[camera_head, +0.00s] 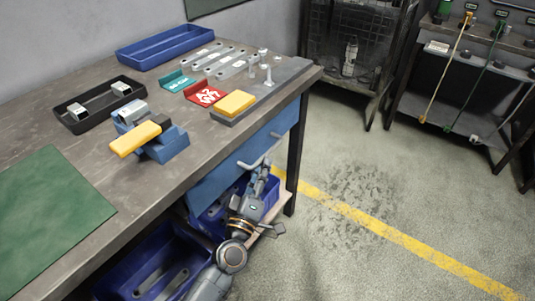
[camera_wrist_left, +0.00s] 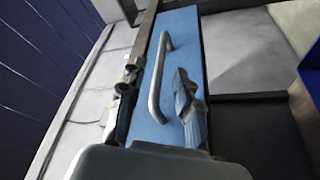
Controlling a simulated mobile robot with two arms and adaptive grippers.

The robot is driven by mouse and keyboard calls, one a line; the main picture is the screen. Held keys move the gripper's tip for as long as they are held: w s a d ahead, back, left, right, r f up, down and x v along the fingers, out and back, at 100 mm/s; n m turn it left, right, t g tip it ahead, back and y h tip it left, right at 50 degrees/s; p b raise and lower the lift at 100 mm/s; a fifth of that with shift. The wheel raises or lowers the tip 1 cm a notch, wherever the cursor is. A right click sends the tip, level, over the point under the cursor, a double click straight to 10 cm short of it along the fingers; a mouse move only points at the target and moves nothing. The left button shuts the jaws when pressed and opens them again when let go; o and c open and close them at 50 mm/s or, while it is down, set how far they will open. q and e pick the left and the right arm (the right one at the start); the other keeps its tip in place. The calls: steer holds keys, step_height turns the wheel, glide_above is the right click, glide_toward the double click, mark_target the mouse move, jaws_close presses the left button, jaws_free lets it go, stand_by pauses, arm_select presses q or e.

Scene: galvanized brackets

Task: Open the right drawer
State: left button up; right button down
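Blue drawer fronts run under the workbench's front edge. The right drawer (camera_head: 276,122) is the farther one, with a small handle (camera_head: 279,135). A nearer blue front (camera_head: 213,182) has a pale bar handle (camera_head: 252,165). My left gripper (camera_head: 262,171) is just below this bar, beside the bench. In the left wrist view, a grey bar handle (camera_wrist_left: 155,88) on a blue front (camera_wrist_left: 182,55) lies between the spread fingers of my left gripper (camera_wrist_left: 157,100). I cannot tell whether they touch it. My right gripper is out of view.
The workbench top (camera_head: 85,105) holds a blue tray (camera_head: 165,46), a black tray (camera_head: 75,118), a blue vise-like fixture (camera_head: 165,150) and brackets. Blue bins (camera_head: 135,265) stand below. The floor (camera_head: 400,195) to the right is clear.

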mark_target(267, 153)
arm_select(q)
steer(key=x, duration=0.5)
jaws_close()
